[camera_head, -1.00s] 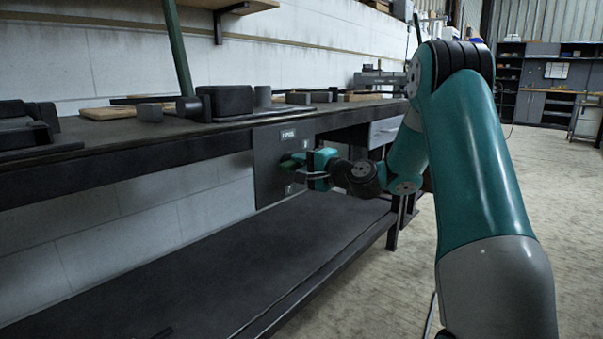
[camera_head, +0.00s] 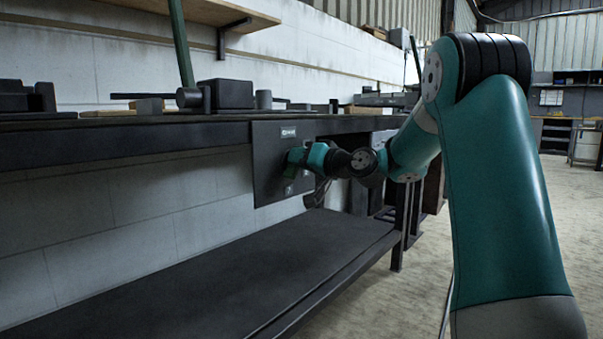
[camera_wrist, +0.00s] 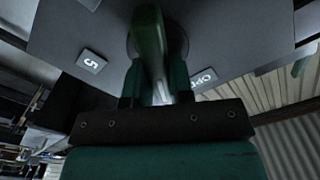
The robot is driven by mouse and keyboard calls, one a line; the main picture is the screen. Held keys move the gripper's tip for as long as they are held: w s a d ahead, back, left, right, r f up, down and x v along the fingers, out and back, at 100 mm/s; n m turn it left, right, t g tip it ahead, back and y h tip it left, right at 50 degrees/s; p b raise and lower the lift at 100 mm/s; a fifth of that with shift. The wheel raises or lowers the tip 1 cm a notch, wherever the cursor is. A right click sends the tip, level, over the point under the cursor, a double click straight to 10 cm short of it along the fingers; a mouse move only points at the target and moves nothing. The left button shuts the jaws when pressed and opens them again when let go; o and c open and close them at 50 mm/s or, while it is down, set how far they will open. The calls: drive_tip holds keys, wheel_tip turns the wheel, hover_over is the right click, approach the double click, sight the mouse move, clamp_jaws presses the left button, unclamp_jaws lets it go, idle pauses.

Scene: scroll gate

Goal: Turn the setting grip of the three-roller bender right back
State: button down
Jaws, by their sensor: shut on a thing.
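The setting grip is a green lever on a dark panel (camera_head: 268,185) below the bench top. In the wrist view the green grip (camera_wrist: 149,40) stands out from a round base on the panel, between my two fingers. My gripper (camera_wrist: 154,88) is shut on the grip; in the head view my gripper (camera_head: 297,158) is against the panel and hides most of it. White-lettered plates flank the grip: a "5" plate (camera_wrist: 91,61) at the left and a partly covered plate starting "OP" (camera_wrist: 204,79) at the right.
The dark bench top (camera_head: 130,123) carries several blocks and a dark machine block (camera_head: 231,94) above the panel. A wide lower shelf (camera_head: 220,265) runs beneath. A drawer unit stands right of the panel, behind my arm. Open floor lies to the right.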

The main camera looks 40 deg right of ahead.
drive_tip(key=n+b, duration=0.5)
drive_tip(key=shift+s+a+f, duration=0.1)
drive_tip(key=shift+a, duration=0.15)
drive_tip(key=shift+n, duration=0.4)
drive_tip(key=c, duration=1)
unclamp_jaws()
drive_tip(key=s+d+p, duration=0.3)
drive_tip(key=s, duration=1.4)
drive_tip(key=shift+d, duration=0.15)
